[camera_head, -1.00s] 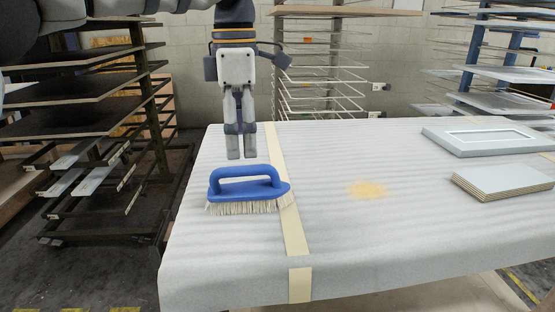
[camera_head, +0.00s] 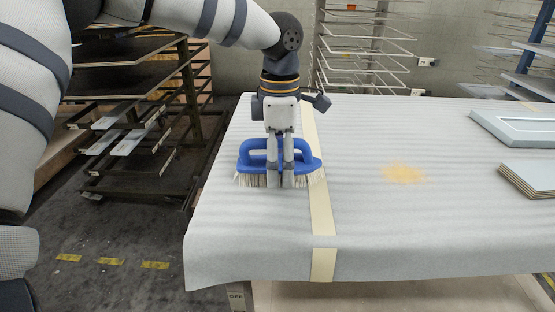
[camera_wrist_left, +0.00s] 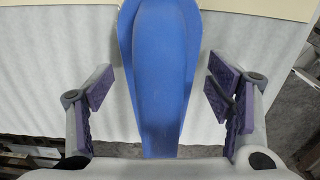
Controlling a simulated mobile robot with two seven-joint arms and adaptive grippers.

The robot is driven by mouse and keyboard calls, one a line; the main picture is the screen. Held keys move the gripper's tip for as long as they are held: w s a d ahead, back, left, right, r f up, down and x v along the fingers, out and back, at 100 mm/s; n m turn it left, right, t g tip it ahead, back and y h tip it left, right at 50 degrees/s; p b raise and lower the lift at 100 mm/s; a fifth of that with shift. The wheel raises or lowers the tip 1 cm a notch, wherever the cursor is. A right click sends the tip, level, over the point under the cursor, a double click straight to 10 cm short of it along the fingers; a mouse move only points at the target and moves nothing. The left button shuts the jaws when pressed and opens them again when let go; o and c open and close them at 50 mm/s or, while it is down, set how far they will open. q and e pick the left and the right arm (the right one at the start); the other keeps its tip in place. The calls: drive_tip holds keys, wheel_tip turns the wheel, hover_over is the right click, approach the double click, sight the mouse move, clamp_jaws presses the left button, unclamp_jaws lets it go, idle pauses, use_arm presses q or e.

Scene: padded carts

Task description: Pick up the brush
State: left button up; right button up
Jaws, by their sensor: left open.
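The blue brush (camera_head: 308,162) with pale bristles lies bristles down on the padded cart top (camera_head: 420,240), near its left side. My left gripper (camera_head: 280,184) points down at the brush and covers the middle of its handle in the head view. In the left wrist view the blue brush (camera_wrist_left: 162,80) runs between the two open fingers of the gripper (camera_wrist_left: 160,100), with a gap on each side. The fingers are apart from it there. My right gripper is not in view.
A tape strip (camera_head: 322,220) crosses the cart top beside the brush. A yellowish dust patch (camera_head: 404,173) lies to its right. A framed panel (camera_head: 520,130) and a board (camera_head: 530,180) lie at the right. Shelf racks (camera_head: 140,110) stand at the left. The cart's front is clear.

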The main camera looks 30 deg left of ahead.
use_arm(q)
drive_tip(key=c, duration=1.3)
drive_tip(key=shift+c, duration=0.2)
drive_tip(key=shift+r, duration=0.1)
drive_tip(key=shift+r, duration=0.3)
drive_tip(key=r, duration=0.3)
drive_tip(key=d+r, duration=0.1)
drive_tip(key=shift+s+r, duration=0.15)
drive_tip(key=shift+s, duration=0.15)
drive_tip(key=s+d+r+p, duration=0.1)
drive_tip(key=s+d+r, duration=0.6)
drive_tip(key=d, duration=0.3)
drive_tip(key=shift+d+r, duration=0.4)
drive_tip(key=shift+r, duration=0.1)
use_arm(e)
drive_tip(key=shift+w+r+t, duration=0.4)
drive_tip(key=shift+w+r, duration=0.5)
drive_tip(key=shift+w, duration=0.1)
